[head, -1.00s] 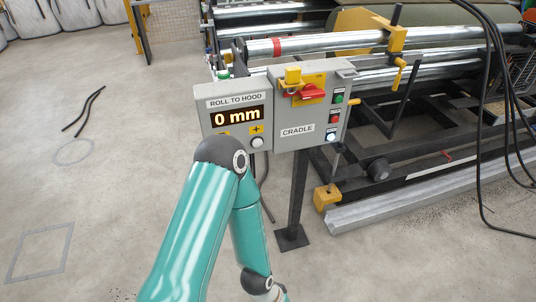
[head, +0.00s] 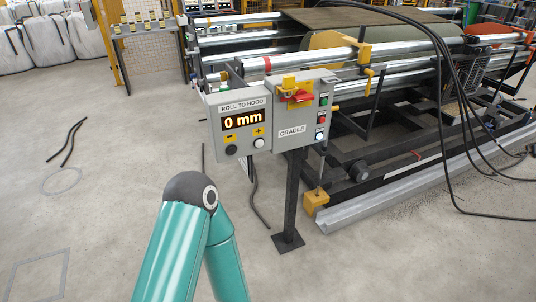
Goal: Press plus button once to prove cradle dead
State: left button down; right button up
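The plus button (head: 259,143) is a round white button under a yellow plus label, on the grey ROLL TO HOOD box. The display (head: 242,119) above it reads 0 mm. A dark minus button (head: 231,150) sits to its left under a yellow label. The grey CRADLE box (head: 291,131) is joined on the right. It carries a red handle (head: 297,97) with a yellow piece above it. A teal arm of mine rises from the bottom edge, its dark elbow below and left of the boxes. Neither gripper shows in this view.
A dark post (head: 291,195) on a floor plate carries the boxes. Behind and right stands a roller machine with steel rollers (head: 310,43). A grey rail (head: 400,187) and black cables (head: 452,130) lie right. The floor at left is mostly clear, with a dark strip (head: 71,142).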

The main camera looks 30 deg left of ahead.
aim_at(259, 143)
jog(key=u, duration=0.15)
jog(key=i, duration=0.85)
jog(key=z, duration=0.05)
